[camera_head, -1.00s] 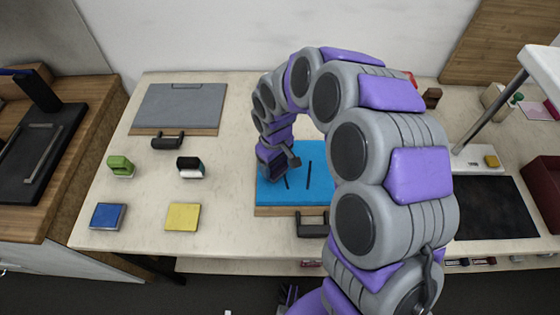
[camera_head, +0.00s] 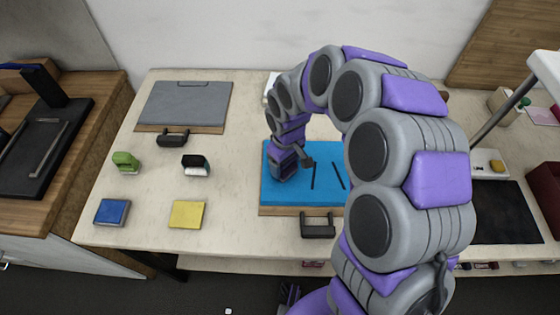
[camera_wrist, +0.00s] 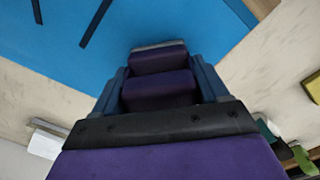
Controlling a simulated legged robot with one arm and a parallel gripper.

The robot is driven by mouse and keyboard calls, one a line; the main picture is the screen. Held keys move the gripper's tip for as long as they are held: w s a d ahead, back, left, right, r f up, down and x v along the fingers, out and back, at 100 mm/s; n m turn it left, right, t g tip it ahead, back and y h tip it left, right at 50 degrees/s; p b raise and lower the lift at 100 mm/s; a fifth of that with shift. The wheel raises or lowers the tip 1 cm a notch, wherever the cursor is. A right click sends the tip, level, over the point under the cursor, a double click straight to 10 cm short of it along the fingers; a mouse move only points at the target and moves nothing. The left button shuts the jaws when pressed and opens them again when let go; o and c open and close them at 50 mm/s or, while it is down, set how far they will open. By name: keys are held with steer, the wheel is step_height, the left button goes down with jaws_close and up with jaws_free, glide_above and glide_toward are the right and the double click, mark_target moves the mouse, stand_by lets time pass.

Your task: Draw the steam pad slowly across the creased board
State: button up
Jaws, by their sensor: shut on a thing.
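The creased board (camera_head: 290,195) is a bright blue sheet on a light wooden base. Two dark slanted crease lines (camera_head: 314,175) show on it right of my gripper, and dark lines (camera_wrist: 96,22) show in the wrist view. My gripper (camera_head: 284,170) is low over the board's left part, pointing down. In the wrist view my gripper (camera_wrist: 160,75) is shut, with the purple fingers close together. The steam pad it holds is mostly hidden beneath the fingers; a thin grey edge shows past them. I cannot tell whether the pad touches the board.
A dark handle (camera_head: 318,226) lies at the board's front edge. To the left are a grey clipboard-like panel (camera_head: 184,103), a green-handled tool (camera_head: 126,160), a black-and-white tool (camera_head: 195,165), a blue block (camera_head: 112,212) and a yellow block (camera_head: 187,214). Bare table separates them from the board.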

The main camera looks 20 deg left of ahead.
steer(key=d, duration=0.3)
steer(key=shift+w+r, duration=0.1)
steer(key=shift+r, duration=0.1)
steer(key=shift+d, duration=0.15)
steer(key=shift+w+a+f, duration=0.15)
steer(key=shift+a+f, duration=0.05)
steer(key=shift+a, duration=0.35)
steer(key=shift+w+d+r, duration=0.1)
steer(key=shift+d+r, duration=0.05)
steer(key=shift+d, duration=1.3)
steer(key=shift+a, duration=0.9)
steer(key=shift+d, duration=0.85)
steer(key=shift+w+p, duration=0.1)
steer(key=shift+p, duration=0.2)
steer(key=shift+w, duration=0.1)
